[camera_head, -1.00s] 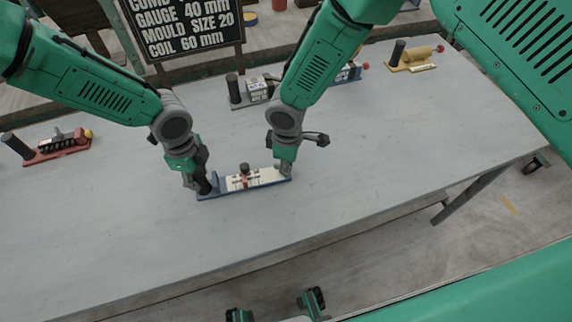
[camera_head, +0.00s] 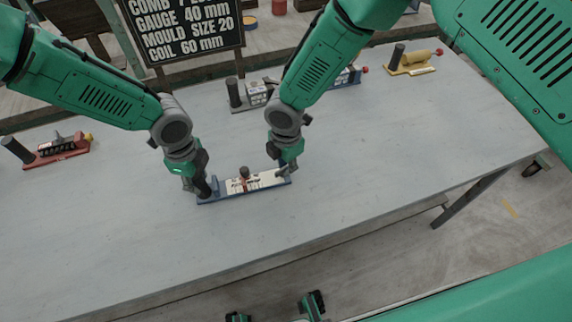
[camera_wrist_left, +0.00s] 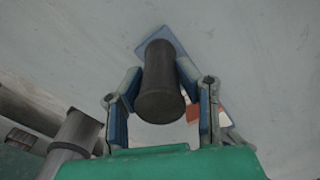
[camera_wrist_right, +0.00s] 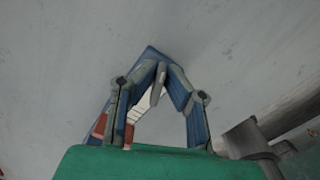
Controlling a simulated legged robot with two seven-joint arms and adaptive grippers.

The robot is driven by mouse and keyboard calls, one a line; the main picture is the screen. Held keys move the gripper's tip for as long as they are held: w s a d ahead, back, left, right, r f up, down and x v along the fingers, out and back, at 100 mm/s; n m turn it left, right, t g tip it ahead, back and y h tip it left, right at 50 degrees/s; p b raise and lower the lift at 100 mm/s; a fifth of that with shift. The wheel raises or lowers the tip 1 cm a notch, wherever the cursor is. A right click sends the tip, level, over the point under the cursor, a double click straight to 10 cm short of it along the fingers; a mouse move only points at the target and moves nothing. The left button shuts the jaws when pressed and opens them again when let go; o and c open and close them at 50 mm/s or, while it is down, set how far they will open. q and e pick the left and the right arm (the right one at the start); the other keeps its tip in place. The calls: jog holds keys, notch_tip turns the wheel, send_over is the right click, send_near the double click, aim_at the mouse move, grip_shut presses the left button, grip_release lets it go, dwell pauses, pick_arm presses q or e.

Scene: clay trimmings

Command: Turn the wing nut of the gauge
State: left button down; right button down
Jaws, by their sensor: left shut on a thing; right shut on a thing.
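The gauge (camera_head: 237,187) lies on the table, a long blue base with a white scale strip and a red slider with a dark knob (camera_head: 244,172). My left gripper (camera_head: 204,187) is shut on the dark upright handle (camera_wrist_left: 160,88) at the gauge's left end; the fingers sit on either side of it in the left wrist view. My right gripper (camera_head: 284,171) is at the gauge's right end. In the right wrist view its fingertips close on a thin grey upright piece, the wing nut (camera_wrist_right: 158,85). The nut is hidden by the fingers in the head view.
A red-based tool (camera_head: 57,152) lies at the left. A tool with a dark handle (camera_head: 234,92) and a yellow roller tool (camera_head: 410,66) stand along the back. A black sign (camera_head: 185,28) stands behind the table. The table front and right are clear.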

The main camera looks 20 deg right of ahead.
pick_arm(q)
jog(key=shift+a, duration=0.25)
pick_arm(e)
jog(key=shift+w+d+n, duration=0.1)
jog(key=shift+d+n, duration=0.1)
jog(key=shift+n, duration=0.8)
jog(key=c, duration=1.7)
grip_release()
jog(key=shift+a, duration=0.1)
pick_arm(q)
jog(key=shift+d, duration=0.1)
jog(key=shift+d, duration=0.1)
pick_arm(e)
notch_tip(320, 180, up, 12)
jog(key=shift+w+f, duration=0.1)
